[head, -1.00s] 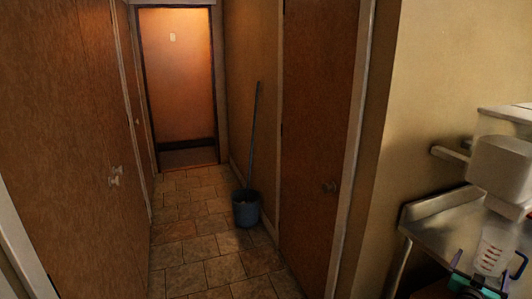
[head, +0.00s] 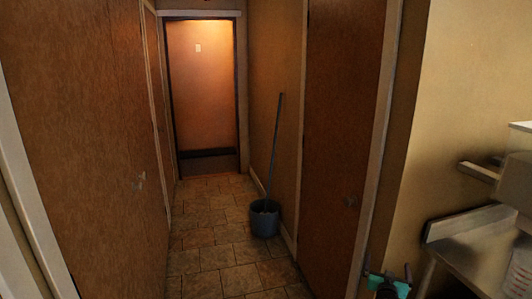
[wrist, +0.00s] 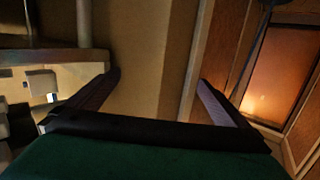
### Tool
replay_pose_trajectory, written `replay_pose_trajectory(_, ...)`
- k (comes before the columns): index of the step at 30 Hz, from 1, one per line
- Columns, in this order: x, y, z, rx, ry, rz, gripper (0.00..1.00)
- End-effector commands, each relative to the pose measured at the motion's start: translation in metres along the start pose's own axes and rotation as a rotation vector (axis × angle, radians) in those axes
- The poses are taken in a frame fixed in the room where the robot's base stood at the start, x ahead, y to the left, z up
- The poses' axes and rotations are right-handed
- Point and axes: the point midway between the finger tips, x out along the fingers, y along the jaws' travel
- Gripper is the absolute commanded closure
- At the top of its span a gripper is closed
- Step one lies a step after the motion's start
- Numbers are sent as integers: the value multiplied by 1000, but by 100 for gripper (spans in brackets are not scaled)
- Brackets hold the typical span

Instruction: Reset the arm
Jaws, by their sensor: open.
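My gripper (head: 388,272) shows at the bottom edge of the head view, right of centre, as a teal body with dark fingers. In the wrist view my gripper (wrist: 160,78) has its two dark fingers spread wide apart. Nothing is between them; only a tan wall and door trim show beyond. Most of the arm is out of the head view.
A tiled corridor (head: 212,262) runs to a lit door (head: 203,90). A blue-grey bucket (head: 265,218) with a long handle stands by its right wall. Brown doors flank it. At right are a metal counter (head: 470,240) and a partly cut-off measuring jug (head: 520,272).

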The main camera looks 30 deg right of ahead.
Motion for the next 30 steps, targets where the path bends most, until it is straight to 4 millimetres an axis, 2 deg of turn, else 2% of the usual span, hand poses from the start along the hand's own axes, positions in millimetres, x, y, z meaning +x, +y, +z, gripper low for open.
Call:
replay_pose_trajectory(1,0,-22,9,0,-14,-28,0)
replay_pose_trajectory(3,-1,-48,19,1,-32,-59,0)
replay_pose_trajectory(14,-22,-175,80,-9,-150,-205,0)
replay_pose_trajectory(23,-60,-268,140,-43,-277,-312,0)
replay_pose_trajectory(30,-105,-331,192,-94,-395,-387,0)
